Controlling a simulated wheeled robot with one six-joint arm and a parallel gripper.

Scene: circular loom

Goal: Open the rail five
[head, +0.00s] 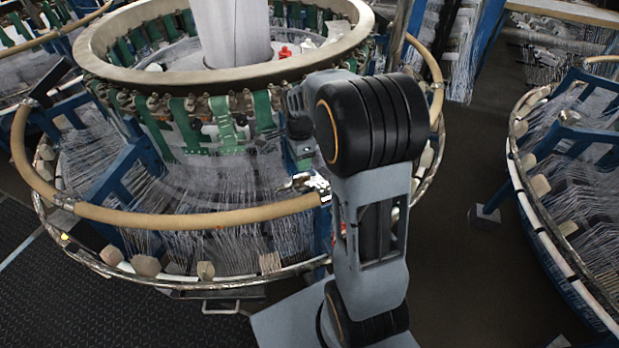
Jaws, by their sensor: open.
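A tan tubular rail rings the circular loom (185,80). Its front section (190,218) curves from a metal joint at left to the metal parts near my arm. Left (18,140) and right (436,75) sections also show. No number is readable, so I cannot tell which section is rail five. My gripper (304,183), small and partly hidden by my arm, is near the right end of the front section. Its jaws are open, with nothing seen between them. I cannot tell whether it touches the rail.
White threads and blue frame posts fill the loom below its upper ring (180,76). Another loom (575,180) stands at right across a dark floor aisle (465,250). A small block (484,215) sits in the aisle. Black textured floor (120,305) lies clear at front left.

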